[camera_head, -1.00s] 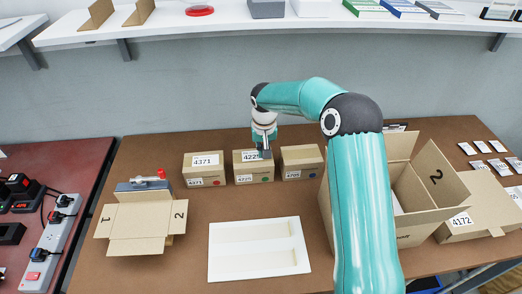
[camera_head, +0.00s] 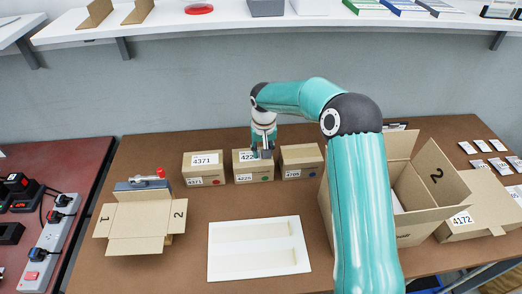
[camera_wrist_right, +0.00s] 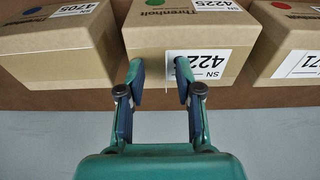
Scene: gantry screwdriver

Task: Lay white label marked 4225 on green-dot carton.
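The green-dot carton (camera_head: 254,170) is the middle of three brown cartons in a row on the table. Its green dot also shows in the right wrist view (camera_wrist_right: 182,8). The white label marked 4225 (camera_wrist_right: 197,64) lies on the carton's top face, toward one side. In the head view the label (camera_head: 246,157) is partly hidden by my right gripper. My right gripper (camera_wrist_right: 160,76) is open, its fingertips apart at the carton's top, with bare cardboard and part of the label beyond them. I cannot tell whether a finger touches the label. My left gripper is not in view.
Carton 4371 (camera_head: 204,173) stands to the left and a red-dot-free-looking third carton (camera_head: 300,151) to the right. A white tray (camera_head: 225,270) lies in front. An open box (camera_head: 440,205) stands right, a flattened-out box (camera_head: 135,222) left.

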